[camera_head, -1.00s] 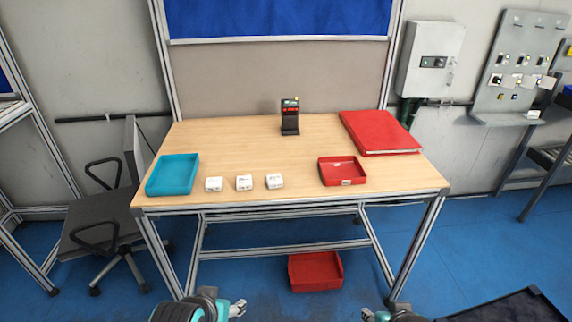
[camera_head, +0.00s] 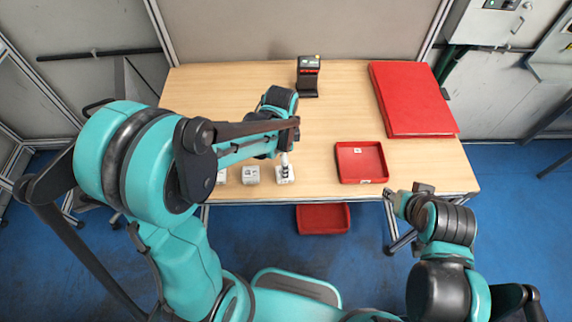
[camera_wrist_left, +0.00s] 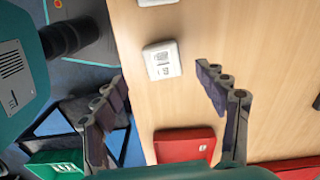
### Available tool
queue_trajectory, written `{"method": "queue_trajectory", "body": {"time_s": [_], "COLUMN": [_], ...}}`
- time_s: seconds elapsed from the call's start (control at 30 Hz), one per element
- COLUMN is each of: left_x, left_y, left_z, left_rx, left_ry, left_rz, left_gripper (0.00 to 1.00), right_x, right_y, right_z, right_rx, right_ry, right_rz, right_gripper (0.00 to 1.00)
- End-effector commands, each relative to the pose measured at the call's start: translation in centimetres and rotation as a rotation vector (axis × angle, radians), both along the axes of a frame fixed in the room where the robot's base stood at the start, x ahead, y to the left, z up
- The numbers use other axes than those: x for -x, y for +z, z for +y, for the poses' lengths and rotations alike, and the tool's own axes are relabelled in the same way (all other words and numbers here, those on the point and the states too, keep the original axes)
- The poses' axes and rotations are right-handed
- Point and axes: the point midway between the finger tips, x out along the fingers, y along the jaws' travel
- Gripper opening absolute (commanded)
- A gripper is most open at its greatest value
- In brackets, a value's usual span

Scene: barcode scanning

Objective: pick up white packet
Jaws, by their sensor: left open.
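Three white packets stand in a row near the table's front edge. The right one (camera_head: 285,175) is just below my left gripper (camera_head: 284,158), the middle one (camera_head: 251,175) is clear, and the left one (camera_head: 221,177) is partly hidden by my left arm. In the left wrist view, one white packet (camera_wrist_left: 162,60) lies flat on the table, ahead of the gap between my open left fingers (camera_wrist_left: 165,95); they appear apart from it. Another packet (camera_wrist_left: 155,2) is cut by the top edge. My right gripper (camera_head: 408,192) hangs near the table's front right corner, away from the packets.
A red tray (camera_head: 361,178) sits right of the packets. A black scanner (camera_head: 308,87) stands at the back, and a large red flat box (camera_head: 408,88) lies back right. A red bin (camera_head: 322,222) is below the table. My left arm hides the table's left part.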

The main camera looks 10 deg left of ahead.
Motion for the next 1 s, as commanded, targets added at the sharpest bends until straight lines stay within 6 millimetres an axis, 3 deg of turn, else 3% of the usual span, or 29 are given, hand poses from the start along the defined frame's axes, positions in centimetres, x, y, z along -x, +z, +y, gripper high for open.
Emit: {"method": "queue_trajectory", "body": {"time_s": [0.4, 0.73, 0.77, 0.97, 1.0], "left_x": [-0.6, -0.5, -0.5, -0.5, -0.5], "left_y": [-6.0, -6.8, -6.7, -6.7, -6.7], "left_z": [-0.6, -0.6, -0.6, -0.6, -0.6], "left_rx": [0.000, 0.000, 0.000, 0.000, 0.000], "left_ry": [0.002, 0.003, 0.003, 0.003, 0.003], "left_rz": [-0.002, -0.002, -0.002, -0.002, -0.002], "left_gripper": [0.72, 0.72, 0.67, 0.14, 0.13], "right_x": [0.0, 0.0, 0.0, 0.0, 0.0], "right_y": [-2.1, -2.1, -2.1, -2.1, -2.1], "right_z": [0.0, 0.0, 0.0, 0.0, 0.0], "right_rx": [0.000, 0.000, 0.000, 0.000, 0.000], "right_ry": [0.000, 0.000, 0.000, 0.000, 0.000], "right_rz": [0.000, 0.000, 0.000, 0.000, 0.000], "right_gripper": [0.40, 0.40, 0.40, 0.40, 0.40]}}
